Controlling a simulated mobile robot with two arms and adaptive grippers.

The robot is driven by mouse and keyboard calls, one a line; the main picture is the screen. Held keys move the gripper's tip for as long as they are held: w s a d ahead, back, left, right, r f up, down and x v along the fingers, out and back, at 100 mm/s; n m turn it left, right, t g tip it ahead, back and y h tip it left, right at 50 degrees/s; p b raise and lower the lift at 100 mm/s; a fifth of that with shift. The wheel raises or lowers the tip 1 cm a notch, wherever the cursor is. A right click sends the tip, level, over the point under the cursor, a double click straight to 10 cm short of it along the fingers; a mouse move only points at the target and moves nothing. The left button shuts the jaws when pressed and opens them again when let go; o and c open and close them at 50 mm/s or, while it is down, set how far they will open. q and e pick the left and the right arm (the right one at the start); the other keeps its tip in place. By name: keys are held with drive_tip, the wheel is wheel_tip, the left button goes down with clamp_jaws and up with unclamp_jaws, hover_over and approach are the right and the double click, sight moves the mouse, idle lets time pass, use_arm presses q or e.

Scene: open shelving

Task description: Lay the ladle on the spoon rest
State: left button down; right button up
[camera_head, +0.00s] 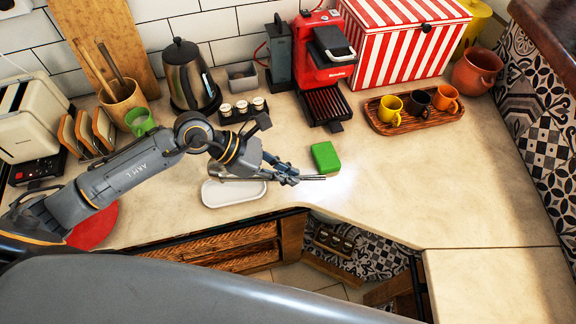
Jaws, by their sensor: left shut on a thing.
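The white spoon rest (222,200) lies on the counter near its front edge, partly hidden by my left arm. My left gripper (284,175) is just right of the spoon rest and shut on the ladle (315,178). A thin grey piece of the ladle sticks out to the right of the fingers. The rest of it is hard to make out against the gripper. I cannot tell whether the ladle touches the spoon rest. My right gripper is not in view.
A green block (325,157) lies just beyond the gripper. A kettle (189,77), a red coffee machine (322,50) and a wooden tray (386,125) with cups stand at the back. A green mug (141,121) is left. The counter's right side is clear.

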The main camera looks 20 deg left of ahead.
use_arm(q)
wheel_tip(320, 180, down, 2)
drive_tip(key=shift+f+b, duration=0.25)
drive_tip(key=shift+b, duration=0.35)
drive_tip(key=f+b, duration=0.3)
drive_tip(key=f, duration=0.1)
drive_tip(key=shift+w, duration=0.2)
drive_tip(key=shift+f+b, duration=0.35)
drive_tip(key=shift+b, duration=0.25)
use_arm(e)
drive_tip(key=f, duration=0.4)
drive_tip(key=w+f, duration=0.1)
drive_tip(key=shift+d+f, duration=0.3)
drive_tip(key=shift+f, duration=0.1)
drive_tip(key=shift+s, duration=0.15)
use_arm(q)
drive_tip(key=c, duration=1.3)
unclamp_jaws()
drive_tip(key=shift+c, duration=0.2)
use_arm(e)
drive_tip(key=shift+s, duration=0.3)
use_arm(q)
drive_tip(key=shift+a+r, duration=0.1)
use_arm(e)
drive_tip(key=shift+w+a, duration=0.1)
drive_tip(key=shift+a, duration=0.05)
